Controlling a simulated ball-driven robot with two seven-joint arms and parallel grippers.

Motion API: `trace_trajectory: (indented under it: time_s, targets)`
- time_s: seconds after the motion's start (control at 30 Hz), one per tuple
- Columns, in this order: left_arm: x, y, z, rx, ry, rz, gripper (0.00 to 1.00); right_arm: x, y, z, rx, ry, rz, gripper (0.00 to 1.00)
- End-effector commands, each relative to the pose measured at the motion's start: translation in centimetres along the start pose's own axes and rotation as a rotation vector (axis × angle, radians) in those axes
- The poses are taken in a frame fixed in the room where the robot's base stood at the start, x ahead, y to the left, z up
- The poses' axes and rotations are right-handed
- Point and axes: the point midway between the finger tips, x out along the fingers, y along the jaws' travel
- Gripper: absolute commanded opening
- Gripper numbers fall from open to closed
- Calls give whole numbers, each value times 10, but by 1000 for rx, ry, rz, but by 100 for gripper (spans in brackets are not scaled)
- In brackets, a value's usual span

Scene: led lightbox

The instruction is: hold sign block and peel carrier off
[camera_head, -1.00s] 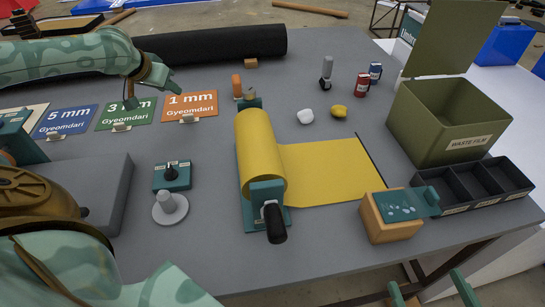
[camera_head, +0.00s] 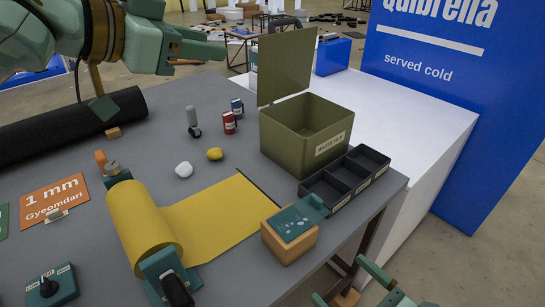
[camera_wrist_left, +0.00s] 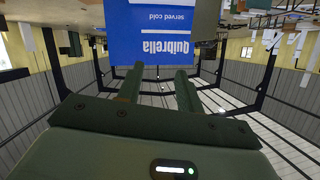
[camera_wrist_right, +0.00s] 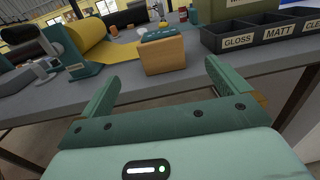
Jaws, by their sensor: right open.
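The sign block (camera_head: 290,247) is a small wooden block near the table's front right edge. A teal sheet with pale marks (camera_head: 293,223), seemingly the carrier, lies on its top and a teal tab sticks out past its far right side. The block also shows in the right wrist view (camera_wrist_right: 166,57), straight ahead between the fingers. My right gripper (camera_head: 338,279) is open and empty, in front of the table edge, apart from the block. My left gripper (camera_head: 218,46) is raised high above the table's far side. Its fingers stand apart and empty in the left wrist view (camera_wrist_left: 157,75).
An olive waste film bin (camera_head: 285,140) with its lid up stands behind the block. A black sorting tray (camera_head: 325,190) sits right beside the block. A yellow film roll (camera_head: 140,228) lies left, its sheet spread toward the block. Small bottles and cans stand behind.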

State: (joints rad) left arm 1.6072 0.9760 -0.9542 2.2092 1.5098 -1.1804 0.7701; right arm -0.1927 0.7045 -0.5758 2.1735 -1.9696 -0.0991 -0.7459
Motion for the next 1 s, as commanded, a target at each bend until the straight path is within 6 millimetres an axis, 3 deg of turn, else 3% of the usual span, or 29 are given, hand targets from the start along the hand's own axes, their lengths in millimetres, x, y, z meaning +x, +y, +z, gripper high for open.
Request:
trace_trajectory:
  time_s: [0.03,0.2,0.3,0.43,0.6,0.77,1.0]
  targets:
    - [19,11,21,-18,-39,16,36,0,0,0,0,0,0,100]
    - [77,56,100,-84,-172,56,36,0,0,0,0,0,0,100]
    - [100,90,145,-118,-236,83,36,0,0,0,0,0,0,100]
    - [116,128,187,-146,-290,112,36,0,0,0,0,0,0,100]
    - [122,156,213,-164,-320,133,36,1,0,0,0,-1,0,100]
    - [123,161,219,-168,-327,136,36,12,0,1,1,-4,-1,100]
    - [123,160,218,-168,-326,135,36,61,0,2,3,-5,-3,100]
